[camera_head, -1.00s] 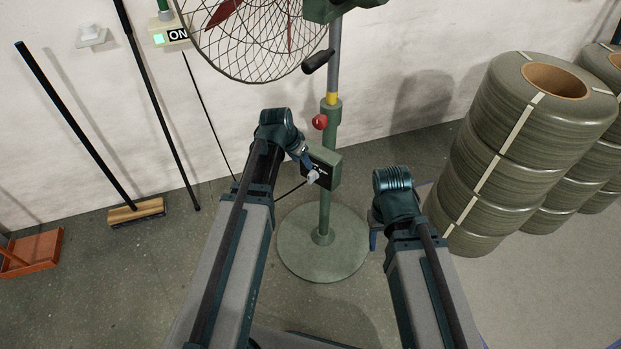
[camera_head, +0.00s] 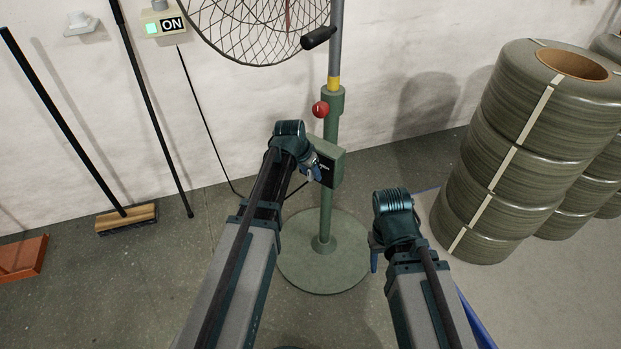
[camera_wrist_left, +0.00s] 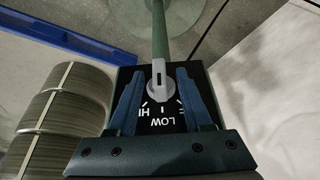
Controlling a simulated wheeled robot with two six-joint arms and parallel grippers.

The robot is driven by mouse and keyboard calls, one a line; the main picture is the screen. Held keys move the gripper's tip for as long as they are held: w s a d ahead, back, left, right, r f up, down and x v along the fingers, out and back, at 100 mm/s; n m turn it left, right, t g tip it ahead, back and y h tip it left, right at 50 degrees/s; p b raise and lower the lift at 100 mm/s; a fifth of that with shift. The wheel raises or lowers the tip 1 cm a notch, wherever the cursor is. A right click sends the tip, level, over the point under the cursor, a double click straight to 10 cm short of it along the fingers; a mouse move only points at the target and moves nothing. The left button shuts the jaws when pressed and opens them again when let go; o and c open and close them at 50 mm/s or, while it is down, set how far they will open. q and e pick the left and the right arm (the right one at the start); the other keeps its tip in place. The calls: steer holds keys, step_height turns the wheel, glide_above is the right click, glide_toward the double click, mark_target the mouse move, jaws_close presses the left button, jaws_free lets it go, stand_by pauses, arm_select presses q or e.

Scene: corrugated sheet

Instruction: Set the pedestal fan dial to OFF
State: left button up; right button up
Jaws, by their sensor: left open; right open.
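The green pedestal fan (camera_head: 326,210) stands by the wall, with a dark control box (camera_head: 331,165) on its pole. My left gripper (camera_head: 313,174) is at the front of this box and partly covers the dial. In the left wrist view the grey dial knob (camera_wrist_left: 158,82) lies between the open fingers of my left gripper (camera_wrist_left: 159,74), with a gap visible on both sides. The knob's lower end is toward the LOW mark. HI is readable; a label by the right finger is mostly hidden. My right gripper (camera_head: 374,260) is open, low and right of the pole.
Stacked strapped coils (camera_head: 535,150) stand at right. A broom (camera_head: 126,217) and an orange tray (camera_head: 22,258) are at left. A wall switch box (camera_head: 164,23) reads ON. A red knob (camera_head: 320,109) and black handle (camera_head: 318,38) stick out above the control box.

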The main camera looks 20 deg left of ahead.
arm_select(q)
steer(key=shift+c, duration=0.2)
jaws_close()
